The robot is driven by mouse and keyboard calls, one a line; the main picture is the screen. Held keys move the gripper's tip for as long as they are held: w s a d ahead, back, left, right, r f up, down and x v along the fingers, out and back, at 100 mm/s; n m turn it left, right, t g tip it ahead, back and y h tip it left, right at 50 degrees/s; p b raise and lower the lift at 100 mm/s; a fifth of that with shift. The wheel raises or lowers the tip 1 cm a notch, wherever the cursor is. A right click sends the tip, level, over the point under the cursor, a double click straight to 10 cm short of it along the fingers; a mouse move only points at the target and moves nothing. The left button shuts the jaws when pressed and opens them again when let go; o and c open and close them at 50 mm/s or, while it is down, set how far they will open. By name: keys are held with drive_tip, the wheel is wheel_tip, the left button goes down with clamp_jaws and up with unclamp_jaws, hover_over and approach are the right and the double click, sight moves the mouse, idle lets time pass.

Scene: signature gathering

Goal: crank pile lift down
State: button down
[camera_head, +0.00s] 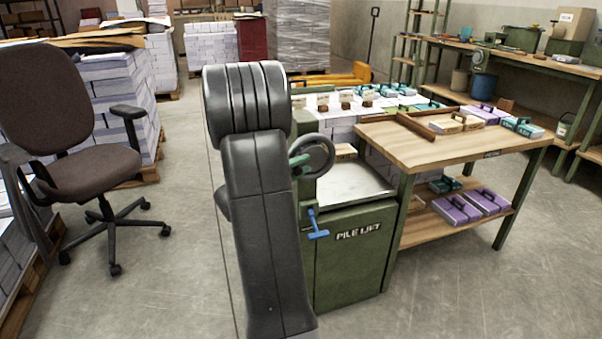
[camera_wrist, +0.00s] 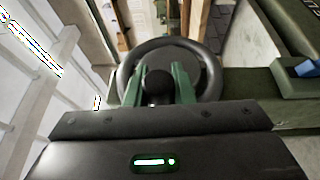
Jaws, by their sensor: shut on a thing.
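The pile lift (camera_head: 345,265) is a green cabinet with "PILE LIFT" lettered on its front and a pale flat top. Its dark round crank wheel (camera_head: 318,157) stands upright on its left side, just right of my arm. In the wrist view the crank wheel (camera_wrist: 205,62) fills the upper middle, with a dark round knob (camera_wrist: 158,82) in front of it. My gripper (camera_wrist: 159,85) has green fingers on either side of this knob and is shut on it. In the head view my gripper (camera_head: 300,163) shows only partly, at the wheel's left edge; my arm hides the rest.
A blue T-shaped handle (camera_head: 316,225) sticks out near the lift's front left edge. A wooden-topped workbench (camera_head: 450,140) with boxes adjoins on the right. An office chair (camera_head: 85,140) and paper stacks stand at left. The floor (camera_head: 180,260) between chair and arm is clear.

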drive_tip(key=f+b, duration=0.1)
drive_tip(key=b, duration=0.1)
drive_tip(key=shift+t+h+b, duration=0.3)
drive_tip(key=shift+h+b, duration=0.05)
drive_tip(key=shift+h, duration=0.05)
drive_tip(key=shift+r+b, duration=0.15)
drive_tip(key=shift+b, duration=0.15)
drive_tip(key=shift+n, duration=0.3)
drive_tip(key=c, duration=1.2)
unclamp_jaws()
drive_tip(key=shift+c, duration=0.2)
drive_tip(key=p+v, duration=0.1)
drive_tip(key=v, duration=1.3)
drive_tip(key=shift+w+d, duration=0.1)
drive_tip(key=shift+w, duration=0.05)
